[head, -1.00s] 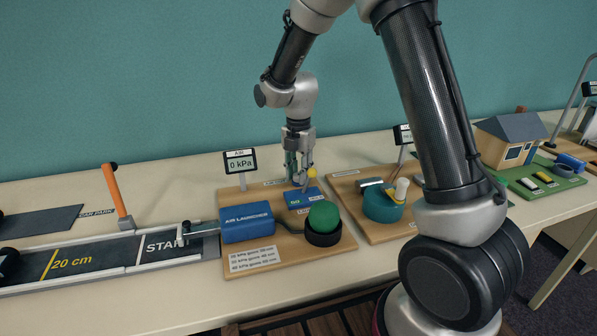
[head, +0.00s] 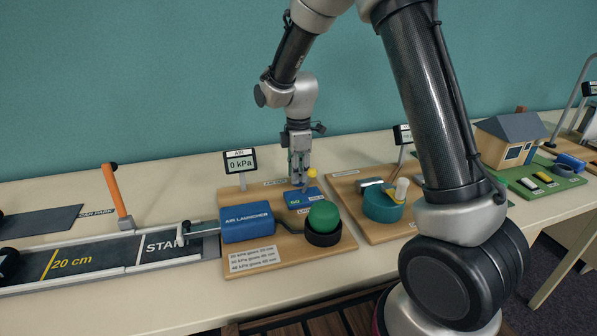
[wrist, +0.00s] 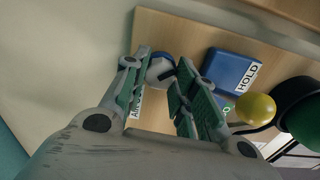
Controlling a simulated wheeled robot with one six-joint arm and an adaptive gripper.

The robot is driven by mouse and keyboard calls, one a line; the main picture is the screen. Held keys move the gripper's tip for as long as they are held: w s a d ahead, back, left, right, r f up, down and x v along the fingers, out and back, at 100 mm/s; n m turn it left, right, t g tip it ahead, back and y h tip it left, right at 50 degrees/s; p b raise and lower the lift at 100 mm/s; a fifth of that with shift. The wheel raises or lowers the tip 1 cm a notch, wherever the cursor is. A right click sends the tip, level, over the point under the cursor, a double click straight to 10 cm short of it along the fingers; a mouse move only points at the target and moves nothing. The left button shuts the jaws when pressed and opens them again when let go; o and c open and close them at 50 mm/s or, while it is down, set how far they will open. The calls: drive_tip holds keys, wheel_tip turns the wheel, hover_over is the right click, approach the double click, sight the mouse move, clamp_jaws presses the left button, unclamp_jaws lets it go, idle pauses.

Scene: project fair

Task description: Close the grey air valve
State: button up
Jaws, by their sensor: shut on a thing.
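The grey air valve shows in the wrist view as a round pale grey knob (wrist: 160,69) with a dark blue part at its edge. My gripper (wrist: 163,80) has its two green-padded fingers on either side of the knob and is shut on it. A label starting with "AIR" (wrist: 135,108) is partly hidden by a finger. In the head view my gripper (head: 299,180) points down behind the blue box with the yellow-knobbed lever; the valve cannot be made out there. The gauge (head: 240,162) reads 0 kPa.
A blue box (wrist: 232,72) marked HOLD and a yellow ball knob (wrist: 255,109) stand close beside my gripper. The green ball (head: 323,214) and blue air launcher (head: 247,222) are in front. Another board with a teal drum (head: 383,205) is to the right.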

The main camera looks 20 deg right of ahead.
drive_tip(key=m, duration=0.4)
drive_tip(key=shift+m, duration=2.2)
drive_tip(key=o, duration=1.1)
drive_tip(key=shift+c, duration=0.2)
drive_tip(key=shift+r, duration=0.1)
wheel_tip(320, 180, up, 12)
